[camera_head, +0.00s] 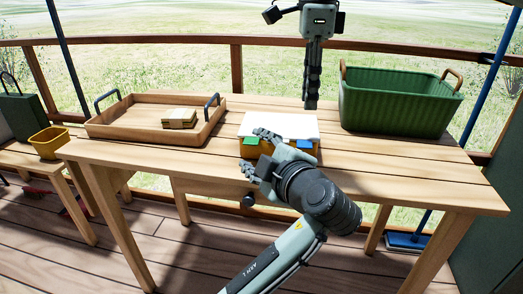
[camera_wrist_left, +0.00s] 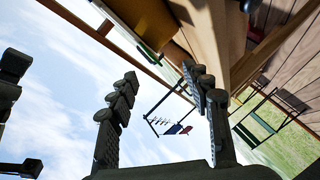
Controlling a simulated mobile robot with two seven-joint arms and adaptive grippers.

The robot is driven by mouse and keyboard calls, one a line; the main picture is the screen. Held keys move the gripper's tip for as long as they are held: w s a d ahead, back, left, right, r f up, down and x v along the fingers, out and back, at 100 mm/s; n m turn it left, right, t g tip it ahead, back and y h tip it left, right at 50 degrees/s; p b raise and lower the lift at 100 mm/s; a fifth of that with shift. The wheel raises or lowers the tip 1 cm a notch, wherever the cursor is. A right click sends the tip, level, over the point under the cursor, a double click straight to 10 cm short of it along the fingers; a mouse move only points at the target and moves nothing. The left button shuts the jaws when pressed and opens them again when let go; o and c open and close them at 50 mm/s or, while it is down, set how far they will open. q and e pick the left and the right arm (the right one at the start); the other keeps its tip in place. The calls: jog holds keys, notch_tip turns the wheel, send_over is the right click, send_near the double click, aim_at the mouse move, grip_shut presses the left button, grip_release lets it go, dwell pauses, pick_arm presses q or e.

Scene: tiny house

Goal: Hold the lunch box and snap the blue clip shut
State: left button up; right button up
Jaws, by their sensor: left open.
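The lunch box (camera_head: 281,124) has a white lid and an orange body and sits on the wooden table. A green clip (camera_head: 249,141) shows at its front left, and the blue clip (camera_head: 305,144) at its front right. I cannot tell whether either clip is snapped down. My left gripper (camera_head: 255,152) is open in front of the box, its fingers apart and empty, hiding part of the box's front. Its spread fingers also show in the left wrist view (camera_wrist_left: 160,78).
A wooden tray (camera_head: 112,127) with dark handles holds a sandwich (camera_head: 179,118) on the table's left. A green basket (camera_head: 398,104) stands at the right, close to the box. A yellow bin (camera_head: 48,143) is on a lower bench at the far left. The front right tabletop is clear.

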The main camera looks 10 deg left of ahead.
aim_at(246, 139)
pick_arm(q)
jog(key=shift+w+d+r, duration=0.2)
jog(key=shift+d, duration=0.2)
jog(key=shift+x, duration=3.55)
